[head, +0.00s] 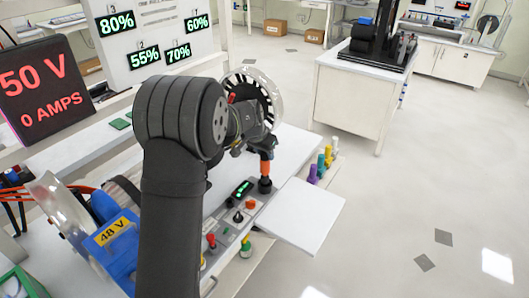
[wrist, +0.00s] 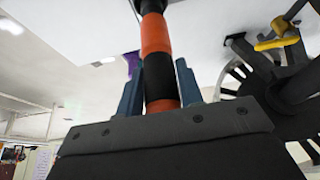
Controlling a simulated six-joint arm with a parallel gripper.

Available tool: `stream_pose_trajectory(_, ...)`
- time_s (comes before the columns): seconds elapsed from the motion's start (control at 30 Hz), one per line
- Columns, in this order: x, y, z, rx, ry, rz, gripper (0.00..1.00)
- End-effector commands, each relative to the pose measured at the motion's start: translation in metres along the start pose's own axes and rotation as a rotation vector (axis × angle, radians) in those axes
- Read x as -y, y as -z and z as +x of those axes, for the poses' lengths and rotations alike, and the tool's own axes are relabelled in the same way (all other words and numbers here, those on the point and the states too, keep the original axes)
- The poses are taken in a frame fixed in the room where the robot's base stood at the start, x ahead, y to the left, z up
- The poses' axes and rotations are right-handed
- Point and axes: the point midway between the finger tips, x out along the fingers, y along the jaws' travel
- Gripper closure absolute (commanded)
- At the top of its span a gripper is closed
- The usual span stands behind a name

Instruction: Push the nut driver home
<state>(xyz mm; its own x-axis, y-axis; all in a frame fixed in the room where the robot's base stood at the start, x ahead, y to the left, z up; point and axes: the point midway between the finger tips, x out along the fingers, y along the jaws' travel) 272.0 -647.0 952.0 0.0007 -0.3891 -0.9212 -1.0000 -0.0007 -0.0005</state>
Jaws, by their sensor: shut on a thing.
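The nut driver (head: 265,169) has an orange and black handle and stands upright below my gripper (head: 262,147) in the head view. Its dark lower end is by the white bench surface, near the control panel; I cannot tell how deep it sits or in what. In the wrist view the banded handle (wrist: 156,48) runs between the two blue-grey fingers of my gripper (wrist: 158,85), which are shut on it. The far end of the tool runs out of the wrist view at the top.
A control panel (head: 225,232) with coloured knobs lies in front. Purple, green, yellow and white handles (head: 321,163) stand to the right. A white flat plate (head: 300,215) juts over the bench edge. A spoked wheel (head: 255,88) stands behind my gripper, and a blue 48 V unit (head: 112,245) left.

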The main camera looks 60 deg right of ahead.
Motion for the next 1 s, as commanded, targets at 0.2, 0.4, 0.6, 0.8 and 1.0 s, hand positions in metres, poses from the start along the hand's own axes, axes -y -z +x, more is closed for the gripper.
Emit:
stream_pose_trajectory(0.2,0.0,-0.001,0.002,-0.001,0.0,0.0,0.9)
stream_pose_trajectory(0.4,0.0,-0.002,0.005,-0.001,0.0,0.0,0.9)
stream_pose_trajectory(0.6,0.0,-0.003,0.008,-0.002,0.001,0.0,0.9)
stream_pose_trajectory(0.8,0.0,-0.004,0.01,-0.002,0.001,0.0,0.9)
stream_pose_trajectory(1.0,0.0,-0.005,0.013,-0.001,0.0,0.0,0.9)
